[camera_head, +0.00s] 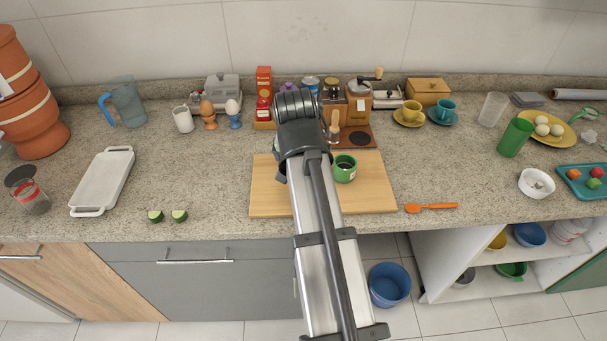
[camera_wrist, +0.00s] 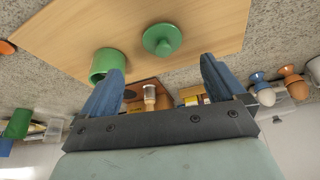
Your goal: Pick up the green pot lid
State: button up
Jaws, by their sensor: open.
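The green pot lid (camera_wrist: 162,40) lies on the wooden board (camera_wrist: 75,30) in the wrist view, with its round knob facing the camera. A green pot (camera_wrist: 104,63) stands on the board beside it; it also shows in the head view (camera_head: 345,172). My gripper (camera_wrist: 162,65) is open and empty, its two blue fingers apart. The lid shows beyond the gap between the fingertips, and nothing is between them. In the head view, my arm hides the lid and the gripper.
The board (camera_head: 375,195) lies near the counter's front edge. A coffee grinder (camera_head: 358,100), egg cups (camera_head: 209,120) and yellow and blue cups stand behind. An orange spoon (camera_head: 432,207) lies to the right.

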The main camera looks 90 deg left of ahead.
jog(key=shift+s+x, duration=0.1)
jog(key=shift+x, duration=1.85)
jog(key=shift+s+x, duration=0.15)
jog(key=shift+x, duration=1.75)
jog(key=shift+d+f, duration=0.1)
jog(key=shift+d, duration=0.05)
jog(key=c, duration=1.1)
jog(key=shift+c, duration=0.2)
notch_tip(320, 180, up, 9)
jog(key=shift+r, duration=0.1)
jog(key=shift+w+r, duration=0.2)
jog(key=w+r, duration=0.2)
jog(key=w, duration=0.8)
jog(key=shift+r, duration=0.3)
